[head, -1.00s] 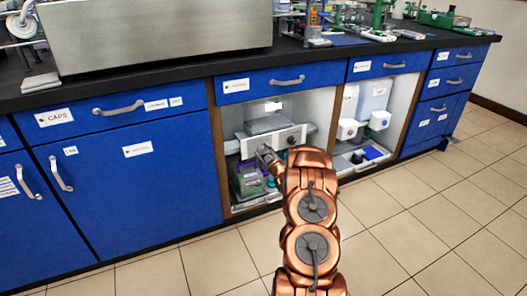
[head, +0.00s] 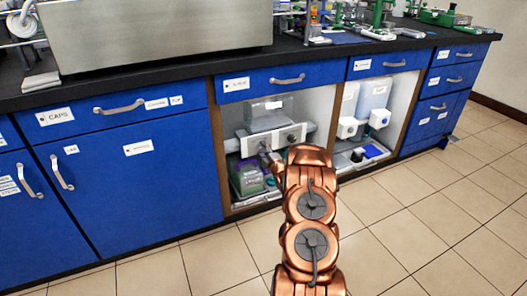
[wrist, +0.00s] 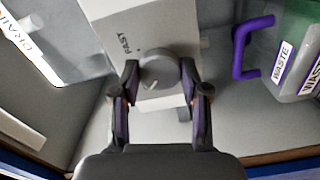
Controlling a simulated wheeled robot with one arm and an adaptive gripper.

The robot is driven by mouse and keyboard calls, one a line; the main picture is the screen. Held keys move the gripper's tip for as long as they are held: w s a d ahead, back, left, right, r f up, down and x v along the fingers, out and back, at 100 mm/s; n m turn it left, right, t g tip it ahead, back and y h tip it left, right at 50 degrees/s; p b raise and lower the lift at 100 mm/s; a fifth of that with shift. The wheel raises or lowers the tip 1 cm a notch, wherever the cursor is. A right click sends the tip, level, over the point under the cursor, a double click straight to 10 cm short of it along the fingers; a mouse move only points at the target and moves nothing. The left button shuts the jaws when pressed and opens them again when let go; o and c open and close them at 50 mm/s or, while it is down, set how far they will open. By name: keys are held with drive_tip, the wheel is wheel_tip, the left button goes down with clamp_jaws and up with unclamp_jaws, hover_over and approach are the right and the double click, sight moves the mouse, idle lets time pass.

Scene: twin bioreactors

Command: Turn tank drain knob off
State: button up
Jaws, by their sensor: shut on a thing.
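The knob (wrist: 160,72) is a round grey dial on a white box (wrist: 115,15) marked FAST in the wrist view. A small light mark shows on its lower left face. My gripper (wrist: 160,78) has a dark finger on each side of the knob and is shut on it. In the head view the white box (head: 278,140) sits in the left open cabinet bay, with a second knob (head: 291,138) to the right. My gripper (head: 271,157) is at its left part, partly hidden by my arm. A clear tank marked DRAIN (wrist: 55,35) shows at left in the wrist view.
A waste container (wrist: 290,60) with a purple handle (wrist: 240,50) is close on the right in the wrist view. The cabinet bay has side walls and a drawer (head: 275,82) above. The tiled floor is clear.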

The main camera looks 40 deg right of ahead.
idle(0.4)
drive_tip(key=o, duration=1.1)
drive_tip(key=shift+o, duration=0.2)
drive_tip(key=v, duration=1.2)
